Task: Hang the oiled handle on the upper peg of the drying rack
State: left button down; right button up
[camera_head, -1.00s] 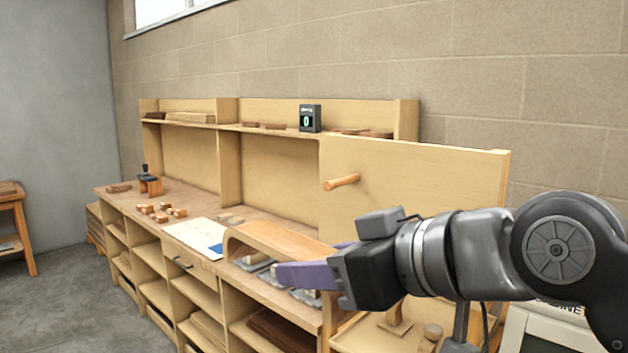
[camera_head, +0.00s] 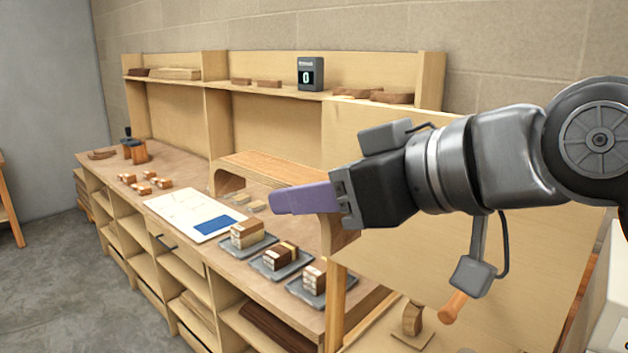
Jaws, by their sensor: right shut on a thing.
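My right gripper (camera_head: 290,199) reaches in from the right, its purple fingers shut and pointing left. The handle (camera_head: 280,164), a wide arched strip of bent brown wood, is at the fingers and held above the bench. The fingers and gripper body cover part of it. The drying rack's pale upright board (camera_head: 540,240) stands behind my right arm. A round orange-brown peg (camera_head: 453,307) sticks out low on the board. The upper peg is not visible, apparently hidden behind my gripper. My left gripper is out of view.
Grey trays (camera_head: 274,264) with wood blocks stand on the bench below the handle. A white sheet with a blue patch (camera_head: 213,225) lies to their left. A dark counter box (camera_head: 311,74) stands on the shelf. A curved wooden piece (camera_head: 412,318) sits low by the board.

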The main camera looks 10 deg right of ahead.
jog(key=shift+w+d, duration=0.1)
jog(key=shift+w, duration=0.15)
jog(key=shift+w+d, duration=0.1)
jog(key=shift+d, duration=0.05)
jog(key=w+d+f+p, duration=0.1)
jog(key=w+d+f, duration=0.1)
jog(key=w+d, duration=0.6)
jog(key=shift+w+d, duration=0.4)
jog(key=shift+d, duration=0.9)
jog(key=shift+s+d+f, duration=0.1)
jog(key=shift+d, duration=0.1)
dwell(0.6)
dwell(0.5)
jog(key=o, duration=1.2)
